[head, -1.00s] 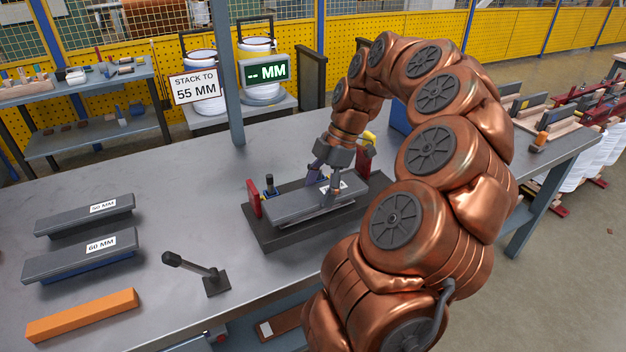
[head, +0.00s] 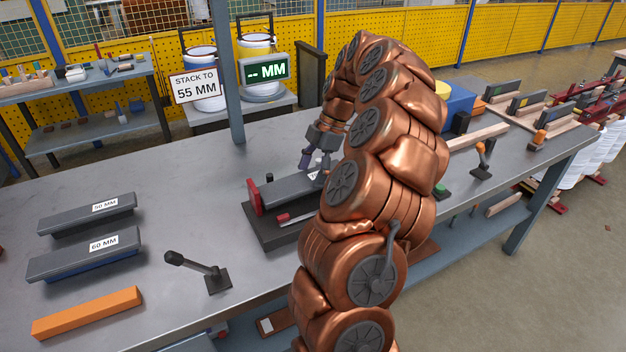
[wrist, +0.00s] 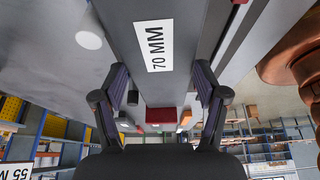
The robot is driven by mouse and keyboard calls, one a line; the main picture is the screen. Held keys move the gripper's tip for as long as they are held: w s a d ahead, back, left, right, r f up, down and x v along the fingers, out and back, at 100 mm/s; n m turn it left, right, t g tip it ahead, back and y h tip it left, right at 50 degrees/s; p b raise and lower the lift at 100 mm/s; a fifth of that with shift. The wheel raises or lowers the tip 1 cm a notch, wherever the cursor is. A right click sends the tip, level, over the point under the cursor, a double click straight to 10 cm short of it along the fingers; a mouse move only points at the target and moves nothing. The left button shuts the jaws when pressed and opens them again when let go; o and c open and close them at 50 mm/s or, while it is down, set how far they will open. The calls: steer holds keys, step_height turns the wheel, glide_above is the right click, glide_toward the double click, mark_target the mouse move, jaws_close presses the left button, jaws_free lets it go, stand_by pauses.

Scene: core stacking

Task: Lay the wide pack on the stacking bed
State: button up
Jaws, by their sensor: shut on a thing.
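The wide pack (head: 288,193), a long grey bar, is in my gripper (head: 318,164); it appears raised a little above the stacking bed (head: 268,236). In the wrist view the pack (wrist: 185,12) carries a white "70 MM" label, and the fingers of my gripper (wrist: 161,88) are shut on its two sides. The dark bed lies on the bench with a red upright (head: 254,196) at its left end. My arm hides the bed's right part and the pack's right end. A narrow red-tipped piece (head: 290,218) shows on the bed below the pack.
Packs marked 50 MM (head: 80,214) and 60 MM (head: 75,258) lie at left, behind an orange bar (head: 88,313). A black lever (head: 205,271) stands left of the bed. A sign (head: 196,88) reads "STACK TO 55 MM"; the display (head: 267,70) shows "-- MM". A post (head: 228,85) rises behind.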

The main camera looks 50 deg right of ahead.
mark_target(314, 176)
steer(key=shift+s+f, duration=0.1)
steer(key=shift+f, duration=1.4)
steer(key=o, duration=1.8)
steer(key=v, duration=0.9)
steer(key=shift+v, duration=1.5)
